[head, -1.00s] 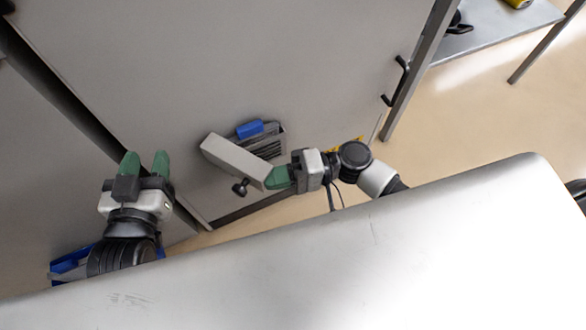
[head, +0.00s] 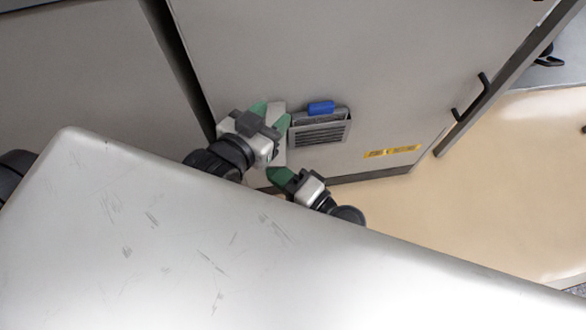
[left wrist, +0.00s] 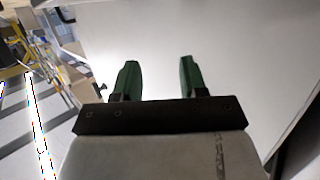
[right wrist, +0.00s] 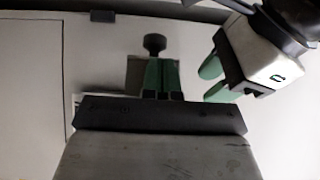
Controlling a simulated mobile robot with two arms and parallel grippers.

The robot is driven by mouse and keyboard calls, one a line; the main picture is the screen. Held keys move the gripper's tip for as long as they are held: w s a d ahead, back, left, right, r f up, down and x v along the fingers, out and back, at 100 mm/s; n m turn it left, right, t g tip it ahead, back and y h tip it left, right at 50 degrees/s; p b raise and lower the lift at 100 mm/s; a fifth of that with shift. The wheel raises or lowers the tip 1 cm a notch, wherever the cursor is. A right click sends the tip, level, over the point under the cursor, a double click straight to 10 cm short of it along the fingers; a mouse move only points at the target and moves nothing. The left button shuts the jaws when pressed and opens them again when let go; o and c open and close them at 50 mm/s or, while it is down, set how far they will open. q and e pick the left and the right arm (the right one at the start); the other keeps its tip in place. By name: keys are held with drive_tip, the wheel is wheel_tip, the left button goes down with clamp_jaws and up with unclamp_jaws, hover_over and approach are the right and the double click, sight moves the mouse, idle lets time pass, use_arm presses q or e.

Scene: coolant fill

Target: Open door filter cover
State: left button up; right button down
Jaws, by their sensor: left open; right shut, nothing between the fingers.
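The filter cover (head: 279,155) is a light grey panel on the cabinet door, standing swung open to the left of the slatted filter opening (head: 319,134). My left gripper (head: 271,114) is open in front of the cover and partly hides it; its fingers show empty in the left wrist view (left wrist: 157,78). My right gripper (head: 276,177) is shut and empty at the cover's lower end. In the right wrist view, its closed fingers (right wrist: 160,78) overlap the cover (right wrist: 135,73), with a black knob (right wrist: 154,43) just beyond. I cannot tell whether either gripper touches the cover.
A blue piece (head: 321,107) sits at the top of the filter opening. A yellow label (head: 392,151) is low on the door (head: 370,50). Black handles (head: 470,96) are at its right edge. In the right wrist view, my left gripper (right wrist: 212,80) is close beside my right one.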

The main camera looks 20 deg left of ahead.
use_arm(q)
drive_tip(key=shift+d+r, duration=0.1)
drive_tip(key=shift+r, duration=0.05)
use_arm(e)
drive_tip(key=shift+s+a, duration=0.1)
drive_tip(key=shift+a, duration=0.2)
use_arm(q)
drive_tip(key=shift+w+d+r+t+h+b, duration=0.15)
drive_tip(key=shift+r+t+h+b, duration=0.1)
drive_tip(key=shift+r+t, duration=0.4)
drive_tip(key=shift+w+d+r+t+h+b, duration=0.2)
drive_tip(key=shift+r+t, duration=0.35)
drive_tip(key=shift+r, duration=0.05)
drive_tip(key=shift+w+d+r+t+h+b, duration=0.15)
drive_tip(key=shift+r+t+h+b, duration=0.1)
drive_tip(key=shift+r+t, duration=0.4)
use_arm(e)
drive_tip(key=v, duration=1)
drive_tip(key=shift+d, duration=0.4)
drive_tip(key=shift+s, duration=0.2)
